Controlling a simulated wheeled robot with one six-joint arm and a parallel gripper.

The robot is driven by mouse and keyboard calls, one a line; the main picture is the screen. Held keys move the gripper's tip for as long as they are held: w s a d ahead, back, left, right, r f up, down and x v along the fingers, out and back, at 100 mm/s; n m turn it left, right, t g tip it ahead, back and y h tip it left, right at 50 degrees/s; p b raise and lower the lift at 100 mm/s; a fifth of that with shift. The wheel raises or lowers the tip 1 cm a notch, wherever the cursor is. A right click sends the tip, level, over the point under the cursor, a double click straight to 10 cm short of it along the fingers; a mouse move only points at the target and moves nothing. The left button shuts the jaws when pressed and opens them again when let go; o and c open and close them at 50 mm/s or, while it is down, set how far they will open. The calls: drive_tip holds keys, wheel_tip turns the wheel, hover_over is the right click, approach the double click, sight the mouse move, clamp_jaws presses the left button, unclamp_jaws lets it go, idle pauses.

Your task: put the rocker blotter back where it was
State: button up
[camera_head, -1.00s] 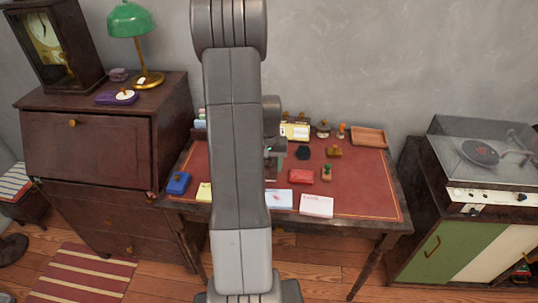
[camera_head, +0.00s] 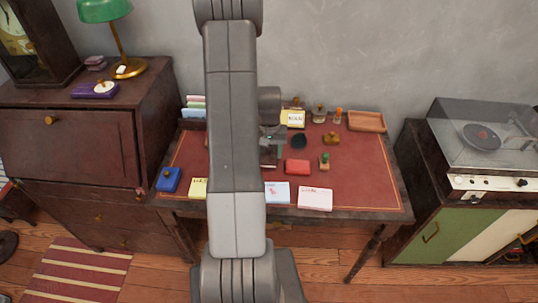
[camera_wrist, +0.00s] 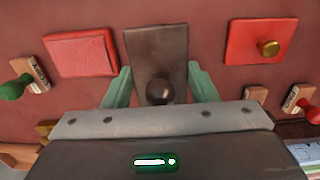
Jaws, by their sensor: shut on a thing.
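The rocker blotter, a dark brown block with a dark round knob (camera_wrist: 155,45), is between the pale green fingers of my gripper (camera_wrist: 158,74) in the wrist view. The fingers are shut on its sides, with the knob near the palm. It is over the red desk top; I cannot tell whether it touches it. In the head view my arm hides most of the gripper and blotter. The red-topped writing desk (camera_head: 360,180) stands against the wall.
Near the blotter are a red pad (camera_wrist: 80,53), a red box with a gold knob (camera_wrist: 250,40) and a green-handled stamp (camera_wrist: 20,85). Paper cards (camera_head: 315,199) line the front edge. A wooden tray (camera_head: 366,121) sits back right. The desk's right part is clear.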

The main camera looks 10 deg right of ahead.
drive_tip(key=shift+f, duration=1.15)
drive_tip(key=shift+f, duration=0.25)
drive_tip(key=o, duration=0.9)
drive_tip(key=shift+r, duration=0.1)
wheel_tip(320, 180, up, 12)
drive_tip(key=shift+r+b, duration=0.15)
drive_tip(key=shift+b, duration=0.15)
